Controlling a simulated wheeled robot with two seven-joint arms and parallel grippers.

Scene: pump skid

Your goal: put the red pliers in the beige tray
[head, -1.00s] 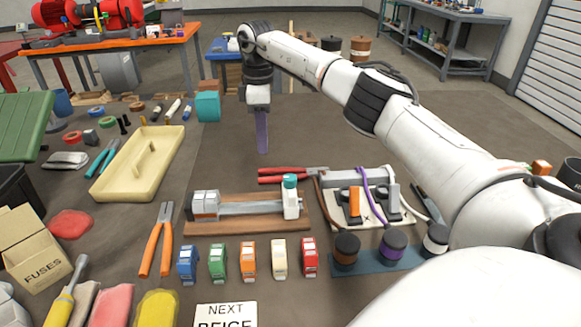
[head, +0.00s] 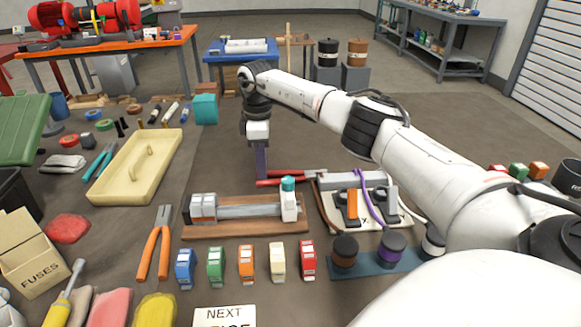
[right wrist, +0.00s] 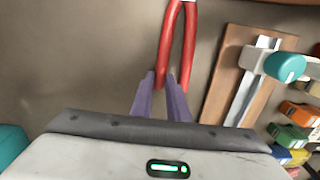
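The red pliers (head: 285,180) lie on the dark work surface behind the wooden-based fixture, handles to the left and jaws to the right. My right gripper (head: 262,178) points down at the handle ends. In the right wrist view its two purple fingers (right wrist: 160,76) stand apart, with the end of one red handle (right wrist: 163,60) showing between them. Whether they touch it cannot be told. My left gripper is not in view.
The wooden-based fixture (head: 245,228) with a teal-capped part stands just in front of the pliers. A switch board (head: 350,205) with cables is to their right. Orange pliers (head: 155,245) lie between tray and fixture. A teal block (head: 205,109) stands behind. Surface between tray and pliers is mostly clear.

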